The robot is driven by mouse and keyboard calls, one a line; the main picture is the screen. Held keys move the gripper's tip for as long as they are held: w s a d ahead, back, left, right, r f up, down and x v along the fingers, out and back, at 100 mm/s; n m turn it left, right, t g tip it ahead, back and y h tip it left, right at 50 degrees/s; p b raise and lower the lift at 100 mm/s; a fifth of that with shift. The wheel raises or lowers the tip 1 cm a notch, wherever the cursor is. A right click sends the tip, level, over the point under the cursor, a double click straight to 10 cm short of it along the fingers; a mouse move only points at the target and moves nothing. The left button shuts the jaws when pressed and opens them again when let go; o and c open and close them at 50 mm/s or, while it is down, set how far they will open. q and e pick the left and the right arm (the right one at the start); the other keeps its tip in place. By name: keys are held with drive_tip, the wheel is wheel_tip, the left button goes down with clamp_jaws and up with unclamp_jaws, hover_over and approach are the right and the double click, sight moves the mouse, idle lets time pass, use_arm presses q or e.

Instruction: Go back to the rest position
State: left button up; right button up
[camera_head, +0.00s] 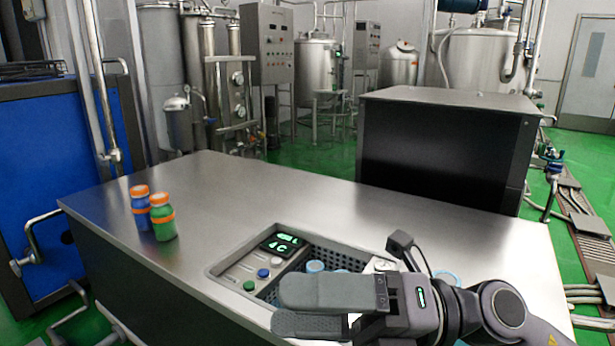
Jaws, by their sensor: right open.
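My right gripper (279,308) reaches in from the lower right, over the near edge of the inset unit (225,268) in the steel counter. Its two grey fingers point left, one above the other in the picture, with a narrow gap between them. The gripper is open and I see nothing held in it. The fingers and wrist hide part of the inset unit. A blue bottle (141,212) and a green bottle (163,222), both with orange caps, stand upright close together on the counter's left side, apart from the gripper. My left gripper is not in view.
The inset unit has a lit display (281,244), coloured round buttons and a perforated section with blue-rimmed round items (315,266). The steel counter (270,190) is clear behind it. A dark cabinet (440,145) stands beyond; tanks and pipes are farther back.

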drive_tip(key=w+d+r+m+t, duration=0.1)
drive_tip(key=w+d+m+t, duration=0.2)
drive_tip(key=m+t, duration=0.55)
drive_tip(key=w+d+r+m+t, duration=0.1)
drive_tip(key=w+d+m+t, duration=0.25)
drive_tip(key=m+t, duration=0.5)
drive_tip(key=w+d+f+m+t+h, duration=0.35)
drive_tip(key=d+f+m+h, duration=0.65)
drive_tip(key=m+h, duration=0.55)
drive_tip(key=s+d+f+m+g+h, duration=0.2)
drive_tip(key=s+f+m+g, duration=0.1)
drive_tip(key=f, duration=0.4)
drive_tip(key=s+d+f+m+g+h, duration=0.2)
drive_tip(key=d+f+m+g, duration=0.15)
drive_tip(key=f, duration=0.35)
drive_tip(key=s+d+f+m+g, duration=0.1)
drive_tip(key=s+f+g, duration=0.3)
drive_tip(key=s+f, duration=0.3)
drive_tip(key=s+f+m+g, duration=0.1)
drive_tip(key=s+f+g, duration=0.35)
drive_tip(key=s, duration=0.45)
drive_tip(key=w+a+f+t+y, duration=0.3)
drive_tip(key=w+a+f+t, duration=0.1)
drive_tip(key=w+f+t, duration=0.25)
wheel_tip(320, 180, up, 10)
drive_tip(key=s+d+p, duration=0.1)
drive_tip(key=p, duration=1.2)
drive_tip(key=shift+d+r+n+h, duration=0.2)
drive_tip(key=shift+n+h, duration=0.2)
drive_tip(key=shift+h, duration=0.05)
